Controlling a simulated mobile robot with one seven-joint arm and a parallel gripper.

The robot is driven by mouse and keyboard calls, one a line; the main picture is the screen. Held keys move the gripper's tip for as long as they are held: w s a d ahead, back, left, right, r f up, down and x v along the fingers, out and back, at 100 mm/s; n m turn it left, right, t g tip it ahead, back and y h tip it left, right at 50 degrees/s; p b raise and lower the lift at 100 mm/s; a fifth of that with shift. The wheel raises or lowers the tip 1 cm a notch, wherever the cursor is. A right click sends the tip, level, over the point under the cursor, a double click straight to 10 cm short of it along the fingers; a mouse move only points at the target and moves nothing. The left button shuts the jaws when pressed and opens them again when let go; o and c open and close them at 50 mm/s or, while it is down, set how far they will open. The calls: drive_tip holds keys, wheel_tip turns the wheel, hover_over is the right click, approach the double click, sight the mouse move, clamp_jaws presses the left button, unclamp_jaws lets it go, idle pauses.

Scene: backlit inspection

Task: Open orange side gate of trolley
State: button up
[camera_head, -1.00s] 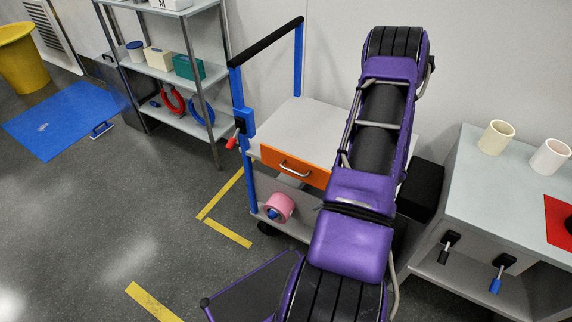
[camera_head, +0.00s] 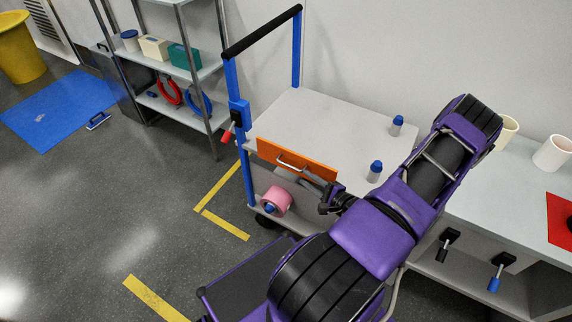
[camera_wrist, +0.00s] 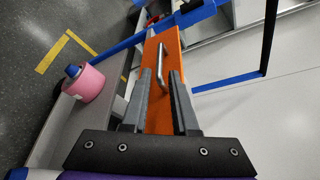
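The trolley (camera_head: 330,121) has a grey top, blue posts and a black push bar. Its orange side gate (camera_head: 318,167) stands upright along the near side, with a silver bar handle (camera_head: 291,161). In the wrist view the orange gate (camera_wrist: 165,115) runs behind my fingers, and the handle (camera_wrist: 162,68) lies at and just beyond the fingertips. My gripper (camera_wrist: 160,74) is open, its two grey fingers apart. In the head view my gripper (camera_head: 308,180) points at the gate from the lower right. I cannot tell whether the fingers touch the handle.
Two blue-capped bottles (camera_head: 375,171) (camera_head: 397,125) stand on the trolley top. A pink roll (camera_head: 275,201) sits on its lower shelf. A red-ended lever (camera_head: 227,136) is on the left post. A workbench with cups (camera_head: 552,153) is at right.

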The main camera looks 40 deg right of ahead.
sight(286, 164)
drive_tip(key=x, duration=1.1)
drive_tip(key=shift+w, duration=0.15)
clamp_jaws()
drive_tip(key=shift+f, duration=0.1)
idle(0.8)
